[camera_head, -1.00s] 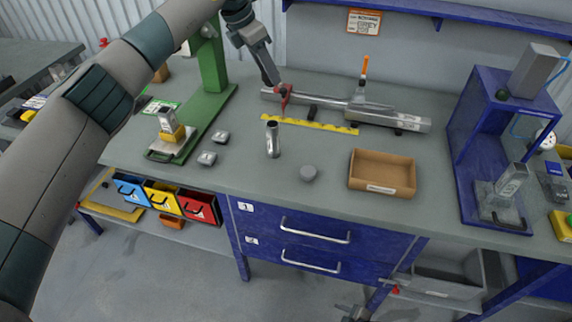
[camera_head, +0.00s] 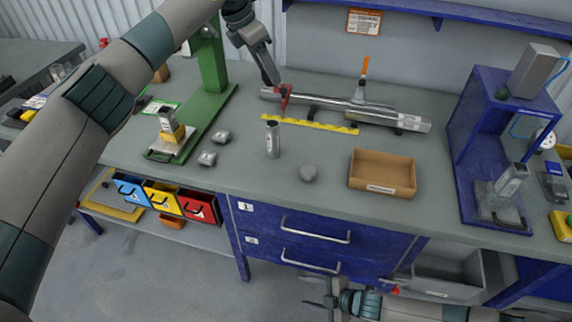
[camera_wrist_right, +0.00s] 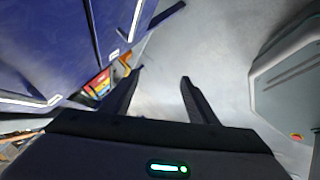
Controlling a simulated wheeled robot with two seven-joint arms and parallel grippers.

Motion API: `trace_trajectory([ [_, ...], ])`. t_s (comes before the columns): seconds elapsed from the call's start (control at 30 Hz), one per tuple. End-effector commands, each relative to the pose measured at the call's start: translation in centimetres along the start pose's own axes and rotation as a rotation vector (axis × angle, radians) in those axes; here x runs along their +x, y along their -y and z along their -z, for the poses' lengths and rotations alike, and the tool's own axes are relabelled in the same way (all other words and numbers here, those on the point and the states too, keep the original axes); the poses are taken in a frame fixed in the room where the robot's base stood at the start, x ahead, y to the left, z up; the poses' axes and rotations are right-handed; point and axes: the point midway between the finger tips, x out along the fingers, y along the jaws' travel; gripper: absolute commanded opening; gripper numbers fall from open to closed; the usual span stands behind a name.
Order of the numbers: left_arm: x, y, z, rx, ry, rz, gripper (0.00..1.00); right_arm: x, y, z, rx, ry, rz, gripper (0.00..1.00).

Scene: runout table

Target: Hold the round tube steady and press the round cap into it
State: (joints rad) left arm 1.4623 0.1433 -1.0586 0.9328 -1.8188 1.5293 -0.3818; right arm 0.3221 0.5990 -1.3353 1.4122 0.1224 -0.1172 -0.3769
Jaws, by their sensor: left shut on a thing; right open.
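The long shiny round tube (camera_head: 326,102) lies along the back of the grey table, beside a square-looking bar. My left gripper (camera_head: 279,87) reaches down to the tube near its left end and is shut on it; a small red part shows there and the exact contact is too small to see. The round cap (camera_head: 308,173) is a small grey disc on the table, left of the cardboard tray and apart from both grippers. My right gripper (camera_head: 328,298) is low in front of the drawers, below the tabletop. Its two fingers are apart and empty in the right wrist view (camera_wrist_right: 162,80).
An upright metal cylinder (camera_head: 273,140) stands left of the cap, with two grey square caps (camera_head: 207,158) farther left. A cardboard tray (camera_head: 382,188) and a blue press frame (camera_head: 467,150) stand right. A yellow ruler (camera_head: 300,122) lies before the tube. The blue drawers (camera_head: 315,235) are near my right gripper.

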Motion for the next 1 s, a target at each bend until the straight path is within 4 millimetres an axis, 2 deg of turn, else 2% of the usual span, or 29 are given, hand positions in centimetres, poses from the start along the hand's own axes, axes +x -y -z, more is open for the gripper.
trace_trajectory([
  [0.17,0.0,0.0,0.0,0.0,0.0,0.0,0.15,0.8,-6.9,4.3,-0.145,-0.082,-0.12,0.53],
  [0.37,0.0,0.0,0.0,0.0,0.0,0.0,0.15,0.6,-15.2,9.8,-0.343,-0.165,-0.279,0.53],
  [0.57,0.0,0.0,0.0,0.0,0.0,0.0,0.15,-1.1,-23.1,15.5,-0.551,-0.227,-0.452,0.53],
  [0.73,0.0,0.0,0.0,0.0,0.0,0.0,0.15,-3.3,-29.5,20.4,-0.777,-0.227,-0.622,0.53],
  [0.83,0.0,0.0,0.0,0.0,0.0,0.0,0.15,-3.7,-31.9,21.4,-0.955,-0.12,-0.706,0.53],
  [1.0,0.0,0.0,0.0,0.0,0.0,0.0,0.15,-3.6,-34.1,20.6,-1.195,0.113,-0.758,0.53],
])
